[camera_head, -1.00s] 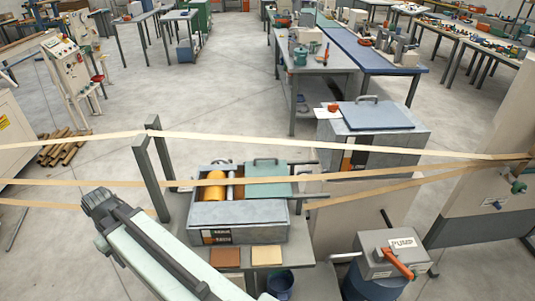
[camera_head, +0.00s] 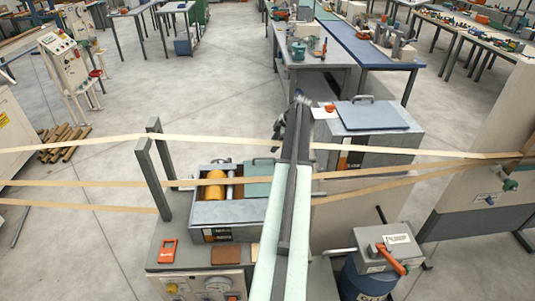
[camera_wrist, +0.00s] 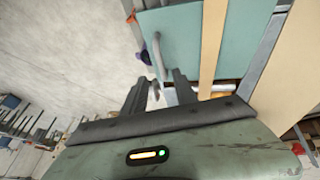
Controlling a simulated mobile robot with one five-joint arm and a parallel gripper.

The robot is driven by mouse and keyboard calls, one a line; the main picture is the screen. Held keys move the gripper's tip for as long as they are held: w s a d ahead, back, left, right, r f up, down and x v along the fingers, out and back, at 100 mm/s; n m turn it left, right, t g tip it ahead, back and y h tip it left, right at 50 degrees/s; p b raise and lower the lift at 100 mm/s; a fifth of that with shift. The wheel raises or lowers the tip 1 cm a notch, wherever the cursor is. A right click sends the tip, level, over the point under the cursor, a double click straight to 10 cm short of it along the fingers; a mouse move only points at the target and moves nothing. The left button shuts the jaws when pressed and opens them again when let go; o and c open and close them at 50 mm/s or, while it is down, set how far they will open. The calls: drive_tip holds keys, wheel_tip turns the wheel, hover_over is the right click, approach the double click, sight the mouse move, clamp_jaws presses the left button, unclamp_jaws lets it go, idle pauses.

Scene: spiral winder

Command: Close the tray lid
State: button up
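The tray (camera_head: 225,213) is a grey box on the bench with a yellow roller (camera_head: 213,190) showing in its uncovered left part. The teal lid (camera_head: 258,186) lies over its right part, so the tray stands partly open. My arm hides the lid's right side in the head view. In the wrist view the teal lid (camera_wrist: 190,35) has a grey handle (camera_wrist: 158,58). My gripper (camera_wrist: 160,78) has its two dark fingers spread, with the handle just beyond the tips; I cannot tell whether they touch. In the head view the gripper (camera_head: 280,125) shows only partly, beside the arm's far end.
Tan strips (camera_head: 100,184) run across the scene over the tray. Two dark posts (camera_head: 150,180) stand at its left. A grey box with a blue-grey lid (camera_head: 372,116) stands behind right. A pump (camera_head: 385,250) with an orange lever is at front right.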

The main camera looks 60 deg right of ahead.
sight(267, 158)
drive_tip(key=b+x, duration=0.7)
drive_tip(key=x, duration=0.1)
drive_tip(key=shift+s, duration=0.1)
drive_tip(key=shift+r, duration=0.1)
clamp_jaws()
idle(1.0)
